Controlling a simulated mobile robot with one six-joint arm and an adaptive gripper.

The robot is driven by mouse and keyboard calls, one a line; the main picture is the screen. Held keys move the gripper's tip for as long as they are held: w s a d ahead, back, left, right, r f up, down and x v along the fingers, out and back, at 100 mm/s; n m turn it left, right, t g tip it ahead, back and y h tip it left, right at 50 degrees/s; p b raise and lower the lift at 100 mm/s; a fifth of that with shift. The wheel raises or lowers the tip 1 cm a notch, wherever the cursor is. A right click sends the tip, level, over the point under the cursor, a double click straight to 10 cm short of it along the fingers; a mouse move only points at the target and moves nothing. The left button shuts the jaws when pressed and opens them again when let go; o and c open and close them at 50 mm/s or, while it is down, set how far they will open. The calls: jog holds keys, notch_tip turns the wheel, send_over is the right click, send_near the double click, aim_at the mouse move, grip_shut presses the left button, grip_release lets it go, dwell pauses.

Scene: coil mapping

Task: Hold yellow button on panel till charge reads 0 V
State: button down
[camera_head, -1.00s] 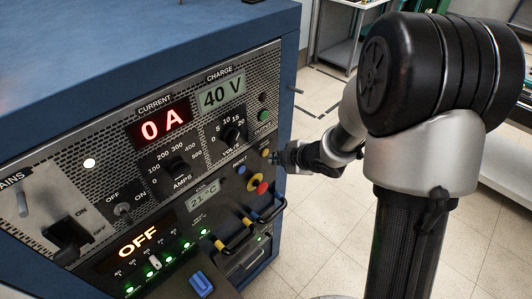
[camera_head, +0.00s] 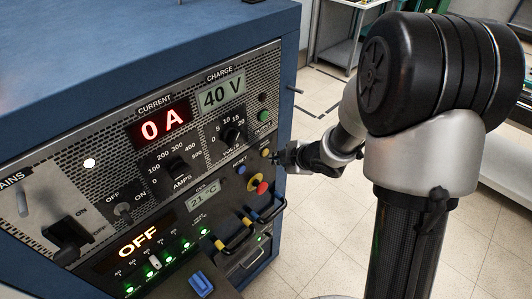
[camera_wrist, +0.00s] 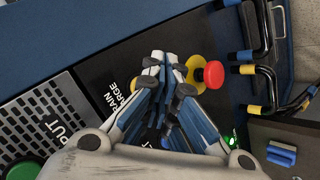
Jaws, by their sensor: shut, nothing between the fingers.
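The yellow button (camera_head: 265,152) is on the right side of the panel (camera_head: 222,172), below the green OUTPUT button. The charge display (camera_head: 221,94) reads 40 V. My gripper (camera_head: 277,157) is shut and empty, its fingertips right at the yellow button. I cannot tell whether the button is pressed in. Part of a DRAIN CHARGE label (camera_wrist: 130,97) shows beside the fingers.
A red emergency knob (camera_wrist: 211,74) on a yellow collar sits close beside the fingertips. Bent handles with yellow and black grips (camera_wrist: 257,70) stick out beyond it. The current display (camera_head: 163,124) reads 0 A.

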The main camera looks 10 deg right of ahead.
jog(key=shift+w+a, duration=0.1)
jog(key=shift+w+a, duration=0.15)
jog(key=shift+w, duration=0.1)
jog(key=shift+w+a, duration=0.25)
jog(key=shift+w, duration=0.1)
dwell(0.6)
dwell(4.0)
jog(key=shift+s+d, duration=0.45)
jog(key=shift+s, duration=0.25)
jog(key=s+d, duration=0.1)
jog(key=s, duration=0.1)
jog(key=s+d, duration=0.2)
dwell(0.4)
